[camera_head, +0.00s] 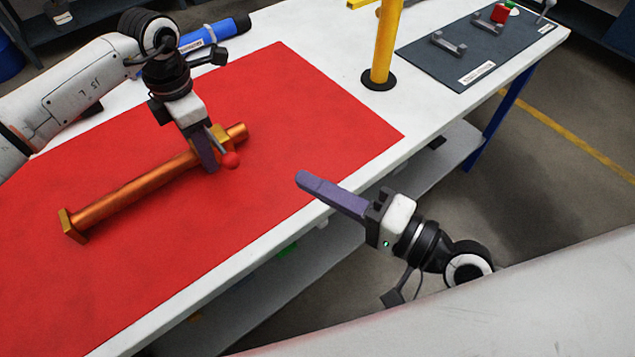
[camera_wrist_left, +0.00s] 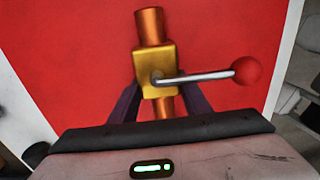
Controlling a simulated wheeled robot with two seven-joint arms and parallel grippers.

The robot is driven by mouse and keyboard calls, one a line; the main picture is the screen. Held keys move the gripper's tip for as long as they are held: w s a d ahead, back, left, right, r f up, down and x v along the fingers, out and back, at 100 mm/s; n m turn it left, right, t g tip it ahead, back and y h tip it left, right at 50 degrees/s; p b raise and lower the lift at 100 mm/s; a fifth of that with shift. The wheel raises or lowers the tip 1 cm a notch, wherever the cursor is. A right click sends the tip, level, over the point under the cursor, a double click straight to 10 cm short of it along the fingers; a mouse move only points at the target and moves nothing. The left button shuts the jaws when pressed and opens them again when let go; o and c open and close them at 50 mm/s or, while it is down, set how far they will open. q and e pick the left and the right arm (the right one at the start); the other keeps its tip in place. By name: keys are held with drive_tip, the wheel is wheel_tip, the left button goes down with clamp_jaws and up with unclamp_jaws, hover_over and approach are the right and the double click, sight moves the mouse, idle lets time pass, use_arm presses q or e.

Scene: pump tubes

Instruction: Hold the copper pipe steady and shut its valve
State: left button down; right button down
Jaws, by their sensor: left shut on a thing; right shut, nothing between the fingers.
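The copper pipe (camera_head: 135,189) lies slantwise on the red mat (camera_head: 290,95), with a square brass flange (camera_head: 72,226) at its near end. A brass valve block (camera_wrist_left: 155,65) sits near its far end. The valve's silver lever (camera_wrist_left: 200,76) sticks out crosswise to the pipe and ends in a red ball (camera_wrist_left: 247,70), also seen in the head view (camera_head: 231,160). My left gripper (camera_head: 207,158) is shut on the pipe beside the valve block, fingers on either side. My right gripper (camera_head: 302,180) is shut and empty, over the table's front edge, right of the ball.
A yellow post (camera_head: 385,45) stands on the table behind the mat. A dark grey board (camera_head: 470,65) with small grey handles lies at the back right. A blue cylinder (camera_head: 215,34) lies behind my left arm. The mat between the ball and my right gripper is clear.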

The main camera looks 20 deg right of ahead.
use_arm(q)
drive_tip(key=shift+a, duration=0.1)
drive_tip(key=c, duration=0.9)
unclamp_jaws()
